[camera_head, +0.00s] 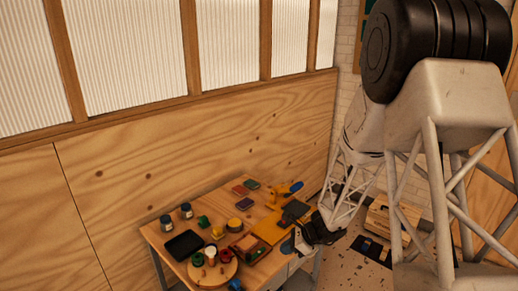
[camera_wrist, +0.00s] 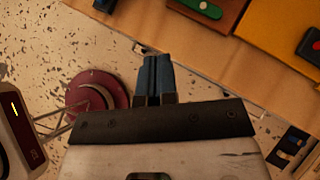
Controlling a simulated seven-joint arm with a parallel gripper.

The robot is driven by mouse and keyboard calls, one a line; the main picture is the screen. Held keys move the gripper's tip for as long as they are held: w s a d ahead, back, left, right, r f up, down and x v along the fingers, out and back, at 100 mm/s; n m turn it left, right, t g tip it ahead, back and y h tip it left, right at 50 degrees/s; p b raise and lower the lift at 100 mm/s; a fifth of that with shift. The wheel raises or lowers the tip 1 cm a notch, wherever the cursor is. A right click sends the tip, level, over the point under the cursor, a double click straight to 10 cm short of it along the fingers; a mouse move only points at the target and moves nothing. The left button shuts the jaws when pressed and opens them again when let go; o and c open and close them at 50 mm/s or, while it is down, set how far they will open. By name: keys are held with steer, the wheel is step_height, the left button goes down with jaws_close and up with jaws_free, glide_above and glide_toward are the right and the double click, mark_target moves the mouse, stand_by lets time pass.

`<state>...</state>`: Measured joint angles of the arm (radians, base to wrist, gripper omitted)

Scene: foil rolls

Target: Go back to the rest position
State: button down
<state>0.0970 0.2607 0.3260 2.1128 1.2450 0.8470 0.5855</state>
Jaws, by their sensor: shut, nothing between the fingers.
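My gripper (camera_wrist: 157,62) shows in the wrist view with its blue fingers together and nothing between them. It is over the speckled floor, just outside the edge of the wooden table (camera_wrist: 215,62). In the head view my gripper (camera_head: 287,246) is at the right edge of the table (camera_head: 152,234), near a yellow board (camera_head: 268,232). My arm comes in from the right. I cannot make out any foil roll for certain.
On the table are a black tray (camera_head: 184,245), a round wooden board (camera_head: 212,276) bearing small items, two jars and an open wooden box (camera_head: 244,247). A blue and orange tool (camera_head: 290,188) lies at the back. A crate (camera_head: 392,218) stands right of the table.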

steer(key=s+r+n+g+h, duration=0.1)
steer(key=s+r+n+h, duration=0.2)
steer(key=s+r+n, duration=1.15)
steer(key=s+d+r+n+t+h, duration=0.1)
steer(key=s+d+r+n+h, duration=0.1)
steer(key=s+r, duration=0.6)
steer(key=s+d+r+n+h, duration=0.3)
steer(key=s+r, duration=0.4)
steer(key=s, duration=0.5)
steer(key=shift+s+d+r+t+h, duration=0.4)
steer(key=shift+d+h, duration=0.2)
steer(key=shift+d, duration=0.25)
